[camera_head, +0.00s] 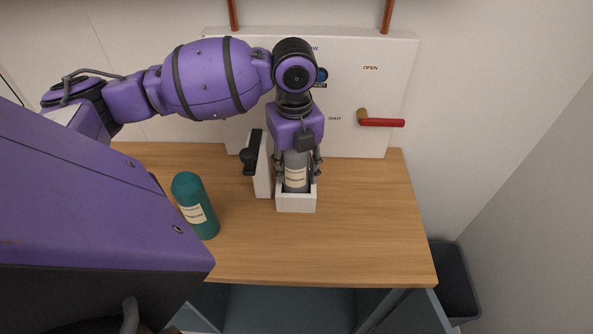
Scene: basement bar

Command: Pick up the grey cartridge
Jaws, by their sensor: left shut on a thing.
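The grey cartridge (295,180) stands upright in a small white open-topped holder (297,204) on the wooden table. It has a cream label, and its lower end is hidden by the holder's front wall. My left gripper (297,168) reaches down from above and is shut on the cartridge's upper part, one finger on each side. My right gripper does not show.
Behind is a white panel (355,95) with a red-handled lever (383,122). The table's right side is clear.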

